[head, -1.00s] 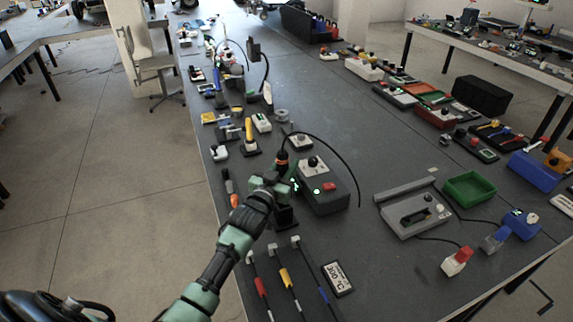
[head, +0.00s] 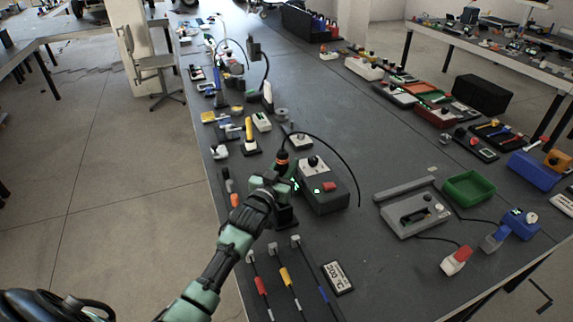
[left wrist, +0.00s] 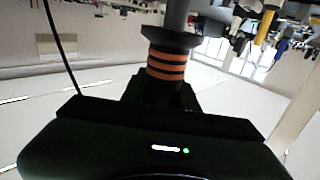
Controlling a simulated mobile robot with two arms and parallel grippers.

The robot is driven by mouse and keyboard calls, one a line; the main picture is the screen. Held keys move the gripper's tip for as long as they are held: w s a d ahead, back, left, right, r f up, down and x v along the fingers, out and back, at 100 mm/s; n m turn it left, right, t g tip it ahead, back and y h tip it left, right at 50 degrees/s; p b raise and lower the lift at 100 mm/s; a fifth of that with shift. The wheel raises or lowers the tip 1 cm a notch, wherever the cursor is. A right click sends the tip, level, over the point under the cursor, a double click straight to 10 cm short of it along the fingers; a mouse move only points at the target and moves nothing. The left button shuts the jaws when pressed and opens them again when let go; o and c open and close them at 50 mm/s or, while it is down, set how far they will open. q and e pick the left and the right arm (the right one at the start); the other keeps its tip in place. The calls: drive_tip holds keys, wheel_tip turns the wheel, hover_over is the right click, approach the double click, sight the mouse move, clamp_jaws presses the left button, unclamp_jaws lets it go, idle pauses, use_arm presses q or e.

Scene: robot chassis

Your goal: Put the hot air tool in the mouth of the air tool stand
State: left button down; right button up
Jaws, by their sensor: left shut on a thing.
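My left gripper (head: 278,184) is shut on the hot air tool (head: 282,160), a dark upright handle with orange bands, beside the grey station box. In the left wrist view, the tool's banded handle (left wrist: 166,66) rises from the gripper body. A black cable runs from the tool's top in an arc to the right. A black stand-like block (head: 286,217) is directly below the gripper; I take it to be the air tool stand. The gripper hides the tool's lower end and the stand's mouth, so I cannot tell whether they touch. My right gripper is not in view.
The grey station box (head: 323,189) is close to the right of the gripper. Several corded tools and a small display card (head: 338,277) are in front. A grey device (head: 413,212) and green tray (head: 469,187) are at right.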

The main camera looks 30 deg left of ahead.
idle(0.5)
use_arm(q)
drive_tip(key=shift+f+b, duration=2.5)
drive_tip(key=shift+f, duration=1.05)
drive_tip(key=c, duration=1)
unclamp_jaws()
drive_tip(key=shift+r, duration=0.1)
drive_tip(key=shift+s+f, duration=0.2)
drive_tip(key=shift+s, duration=0.1)
drive_tip(key=s, duration=0.7)
drive_tip(key=shift+d+r+b, duration=0.15)
drive_tip(key=shift+d+b, duration=0.1)
drive_tip(key=shift+b, duration=0.05)
drive_tip(key=shift+s+r, duration=0.1)
